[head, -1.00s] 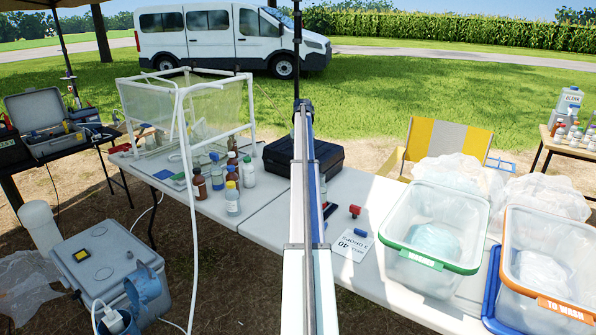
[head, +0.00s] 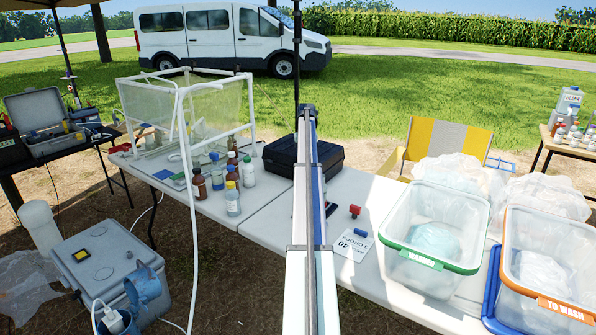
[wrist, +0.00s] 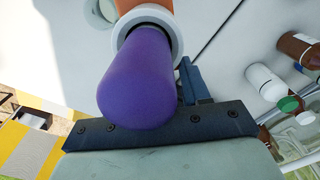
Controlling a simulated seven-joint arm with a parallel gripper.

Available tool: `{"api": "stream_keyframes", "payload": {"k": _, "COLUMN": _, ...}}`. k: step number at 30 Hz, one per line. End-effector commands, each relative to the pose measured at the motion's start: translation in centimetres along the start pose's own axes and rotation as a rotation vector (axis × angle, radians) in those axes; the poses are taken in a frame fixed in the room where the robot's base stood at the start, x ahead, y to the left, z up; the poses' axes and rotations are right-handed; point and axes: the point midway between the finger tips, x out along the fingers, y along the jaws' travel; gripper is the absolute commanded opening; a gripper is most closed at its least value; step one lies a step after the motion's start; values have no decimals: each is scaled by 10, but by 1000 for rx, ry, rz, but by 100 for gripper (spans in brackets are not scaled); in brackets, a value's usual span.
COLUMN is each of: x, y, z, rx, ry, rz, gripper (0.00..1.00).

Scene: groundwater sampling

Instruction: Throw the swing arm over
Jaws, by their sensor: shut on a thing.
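A rounded purple grip (wrist: 150,80) fills the upper middle of the wrist view. A white collar (wrist: 147,22) and an orange section (wrist: 145,5) sit at its far end. I cannot tell for certain whether it belongs to the swing arm. My gripper (wrist: 185,85) is shut on this purple grip. One dark finger shows to its right, and the other is hidden behind it. In the head view my own arm runs up the middle and covers the gripper and whatever it holds. No swing arm can be made out there.
A black case (head: 325,157) and several bottles (head: 232,198) stand on the white table (head: 262,212). A small red fitting (head: 355,210) and a printed card (head: 353,244) lie right of my arm. A green-rimmed tub (head: 436,264) and an orange-rimmed tub (head: 550,302) fill the right.

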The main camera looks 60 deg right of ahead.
Motion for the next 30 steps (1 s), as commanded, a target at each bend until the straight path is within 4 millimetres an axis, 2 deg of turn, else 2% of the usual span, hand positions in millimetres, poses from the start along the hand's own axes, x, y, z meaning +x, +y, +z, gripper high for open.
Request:
{"api": "stream_keyframes", "payload": {"k": 15, "x": -1, "y": 47, "z": 8, "rx": 353, "ry": -3, "rz": 2, "gripper": 27}}
{"api": "stream_keyframes", "payload": {"k": 30, "x": -2, "y": 55, "z": 10, "rx": 413, "ry": 0, "rz": 2, "gripper": 27}}
